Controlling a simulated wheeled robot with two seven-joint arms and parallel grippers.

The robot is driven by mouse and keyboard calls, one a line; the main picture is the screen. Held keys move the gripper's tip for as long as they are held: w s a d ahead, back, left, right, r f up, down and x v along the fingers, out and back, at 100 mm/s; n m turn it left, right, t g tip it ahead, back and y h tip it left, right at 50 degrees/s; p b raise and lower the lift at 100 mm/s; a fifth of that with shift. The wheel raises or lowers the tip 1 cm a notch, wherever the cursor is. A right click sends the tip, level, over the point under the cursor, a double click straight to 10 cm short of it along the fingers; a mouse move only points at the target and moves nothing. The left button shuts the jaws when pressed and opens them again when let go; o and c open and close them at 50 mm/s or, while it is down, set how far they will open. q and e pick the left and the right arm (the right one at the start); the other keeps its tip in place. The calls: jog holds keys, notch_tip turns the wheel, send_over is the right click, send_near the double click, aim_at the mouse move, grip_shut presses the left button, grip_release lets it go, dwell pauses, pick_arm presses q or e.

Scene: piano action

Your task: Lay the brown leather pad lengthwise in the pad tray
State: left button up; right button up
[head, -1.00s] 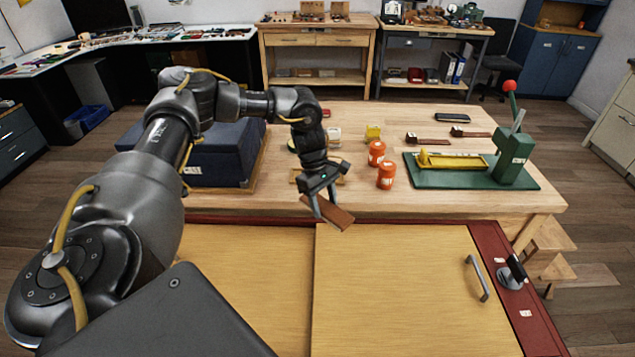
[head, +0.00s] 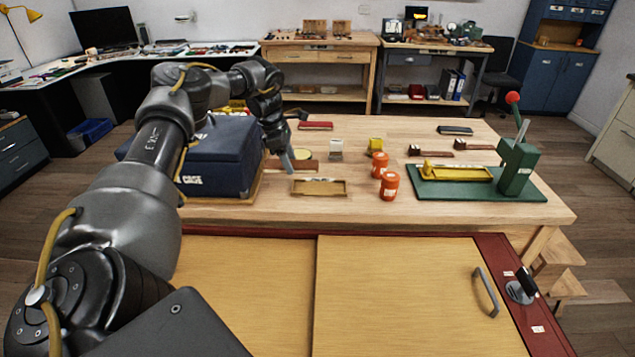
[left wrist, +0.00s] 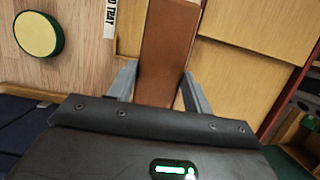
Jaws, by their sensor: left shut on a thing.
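The brown leather pad (head: 307,165) is held by my left gripper (head: 288,164) in the head view, just behind and left of a shallow wooden tray. It lies nearly level, running left to right. In the left wrist view the pad (left wrist: 166,45) sticks out lengthwise between the two grey fingers (left wrist: 158,88). The shallow wooden tray (head: 319,194), which looks like the pad tray, lies empty near the table's front edge. Its label is too small to read in the head view. Whether the pad touches anything below cannot be told. My right gripper is out of view.
A blue box (head: 215,160) stands left of my gripper. A round yellow-topped thing (head: 302,153) sits behind the pad; it also shows in the left wrist view (left wrist: 38,34). Two orange jars (head: 389,186) stand right of the tray. A green press (head: 515,168) stands further right.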

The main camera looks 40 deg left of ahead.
pick_arm(q)
send_near(320, 188)
jog(key=shift+d+f+b, duration=0.35)
jog(key=shift+d+f, duration=0.15)
jog(key=shift+f, duration=0.25)
jog(key=shift+w+f, duration=0.2)
jog(key=shift+f, duration=0.05)
jog(key=shift+w, duration=0.1)
jog(key=shift+d+f+b, duration=0.1)
jog(key=shift+f+b, duration=0.05)
jog(key=shift+b, duration=0.2)
jog(key=b+x, duration=0.2)
jog(key=x, duration=0.1)
jog(key=shift+w+f, duration=0.1)
jog(key=shift+f, duration=0.1)
jog(key=shift+a+f, duration=0.2)
jog(key=shift+f, duration=0.05)
jog(key=shift+r, duration=0.15)
jog(key=o, duration=1)
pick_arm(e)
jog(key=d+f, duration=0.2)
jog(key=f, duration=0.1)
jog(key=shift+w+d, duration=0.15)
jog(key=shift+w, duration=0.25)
